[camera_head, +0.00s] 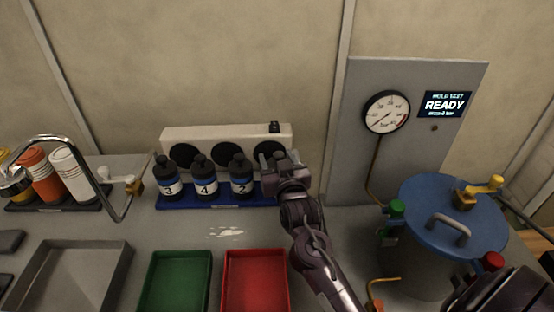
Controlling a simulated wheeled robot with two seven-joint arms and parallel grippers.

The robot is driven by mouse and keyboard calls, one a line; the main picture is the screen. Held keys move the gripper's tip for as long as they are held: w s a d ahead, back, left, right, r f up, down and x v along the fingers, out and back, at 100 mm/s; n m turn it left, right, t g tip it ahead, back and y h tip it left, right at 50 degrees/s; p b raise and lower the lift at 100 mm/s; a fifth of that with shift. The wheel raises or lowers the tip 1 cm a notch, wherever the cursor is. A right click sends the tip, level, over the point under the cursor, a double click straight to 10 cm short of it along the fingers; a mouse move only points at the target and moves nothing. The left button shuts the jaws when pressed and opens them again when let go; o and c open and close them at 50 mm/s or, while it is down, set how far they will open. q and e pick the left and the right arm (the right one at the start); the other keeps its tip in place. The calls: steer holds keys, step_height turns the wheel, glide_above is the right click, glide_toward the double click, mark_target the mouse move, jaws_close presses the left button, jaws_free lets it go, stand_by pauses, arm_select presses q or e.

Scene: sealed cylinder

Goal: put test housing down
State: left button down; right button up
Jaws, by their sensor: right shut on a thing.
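Several dark bottle-like test housings with blue bands and white number labels stand upright in a row on a blue rack (190,203). The housing marked 4 (205,180) and the one marked 2 (240,178) are readable; another housing (167,180) stands at the left end. My right gripper (279,161) is at the right end of this row, just right of the housing marked 2. It is shut on a dark test housing (268,184), mostly hidden behind the gripper. I cannot tell whether that housing touches the rack. My left gripper is not in view.
A white panel with dark round openings (227,134) stands behind the rack. In front are a grey tray (118,275), a green tray (180,257) and a red tray (254,255). A blue-lidded vessel (425,200) stands right, below a gauge (387,111) and a READY display (445,104).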

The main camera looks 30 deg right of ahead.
steer(key=o, duration=1.4)
steer(key=shift+o, duration=0.2)
steer(key=shift+s, duration=0.15)
steer(key=b+v, duration=0.1)
steer(key=v, duration=1)
steer(key=shift+s+a, duration=0.2)
steer(key=shift+s, duration=0.15)
